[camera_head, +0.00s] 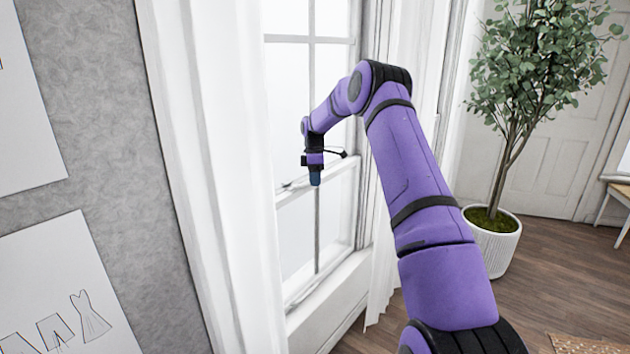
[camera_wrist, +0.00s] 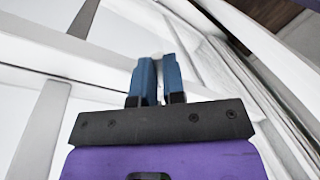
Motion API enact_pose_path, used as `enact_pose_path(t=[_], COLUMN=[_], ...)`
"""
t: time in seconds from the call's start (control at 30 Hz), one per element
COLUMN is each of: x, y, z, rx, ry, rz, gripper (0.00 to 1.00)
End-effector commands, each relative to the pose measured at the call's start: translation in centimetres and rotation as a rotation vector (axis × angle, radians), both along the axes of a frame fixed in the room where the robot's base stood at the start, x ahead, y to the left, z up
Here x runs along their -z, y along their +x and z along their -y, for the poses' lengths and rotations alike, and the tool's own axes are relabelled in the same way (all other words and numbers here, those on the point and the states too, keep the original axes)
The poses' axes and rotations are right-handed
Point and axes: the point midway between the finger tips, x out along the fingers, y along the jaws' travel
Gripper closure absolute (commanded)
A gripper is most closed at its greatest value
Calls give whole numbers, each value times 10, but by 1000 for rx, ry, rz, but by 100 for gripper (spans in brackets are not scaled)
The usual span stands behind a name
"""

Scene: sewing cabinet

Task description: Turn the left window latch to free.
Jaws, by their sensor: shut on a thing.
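The window (camera_head: 312,20) has a white frame with a horizontal meeting rail (camera_head: 337,180) across its middle. My gripper (camera_head: 315,179) is at this rail, pointing down, with its blue fingers closed together. In the wrist view the two blue fingers (camera_wrist: 157,62) are shut on a small pale piece, which appears to be the lever of the left window latch (camera_wrist: 157,58). Most of the latch is hidden by the fingers, so I cannot tell its angle. A small dark fitting (camera_head: 287,186) shows on the rail left of my gripper.
White curtains hang left (camera_head: 205,150) and right (camera_head: 408,60) of the window, the left one close to my gripper. The window sill (camera_head: 335,300) juts out below. A potted plant (camera_head: 492,242) stands on the floor at the right, before a white door (camera_head: 555,165).

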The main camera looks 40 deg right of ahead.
Motion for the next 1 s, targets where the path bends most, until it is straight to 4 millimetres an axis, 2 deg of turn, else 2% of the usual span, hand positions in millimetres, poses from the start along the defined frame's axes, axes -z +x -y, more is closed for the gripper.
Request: enact_pose_path(t=[0.03,0.1,0.13,0.5,0.67,1.0], x=[-1,-1,-1,-6,-28,-87], y=[1,1,1,2,6,16], z=[0,0,0,1,3,8], rx=[-1,0,0,0,0,0], ry=[-3,-2,-2,-1,-2,-2], rz=[3,4,4,3,5,4], gripper=[83,67,64,64,64,64])
